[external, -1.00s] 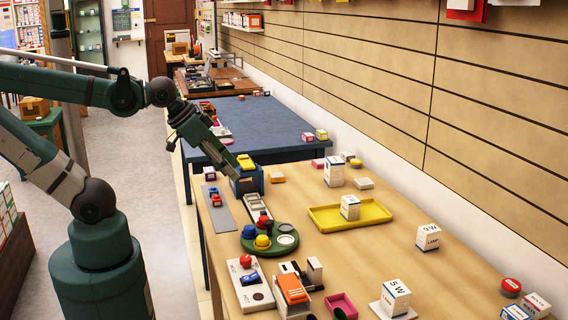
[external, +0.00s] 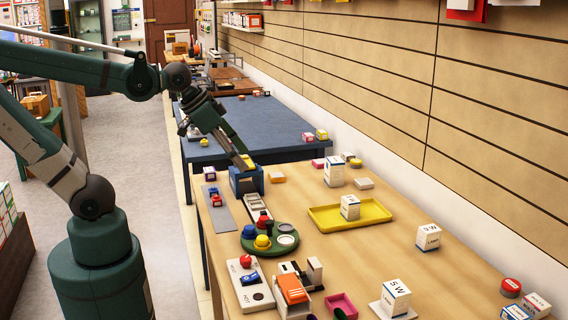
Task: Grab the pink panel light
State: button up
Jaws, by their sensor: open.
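A small pink block (external: 318,163) sits at the far edge of the wooden table, near the wall. An open pink tray (external: 341,305) lies at the near edge of the table. I cannot tell for sure which pink thing is the panel light. My gripper (external: 246,162) is open and points down and to the right, over the blue stand (external: 247,181) at the table's far left. Its fingertips are small and overlap a yellow piece there, so contact cannot be told. It is apart from both pink things.
A yellow tray (external: 372,221) holds a white lamp box. More white lamp boxes (external: 428,237) stand on the right. A green round tray (external: 255,246) with coloured knobs lies left of centre. Bare wood shows mid-table. A blue table (external: 262,120) stands behind.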

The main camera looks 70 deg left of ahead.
jog(key=w+a+r+m+g+p, duration=0.1)
jog(key=w+a+r+m+p, duration=0.15)
jog(key=w, duration=0.35)
jog(key=w+a+r+m+g+p, duration=0.1)
jog(key=w+a+r+m, duration=0.2)
jog(key=w, duration=0.4)
jog(key=m+g+p, duration=0.5)
jog(key=m+p, duration=0.6)
send_over(321, 161)
notch_tip(321, 161, down, 16)
jog(key=shift+d+f, duration=0.15)
jog(key=shift+f, duration=0.05)
jog(key=shift+a+f, duration=0.3)
jog(key=shift+f, duration=0.1)
jog(key=shift+f, duration=1.25)
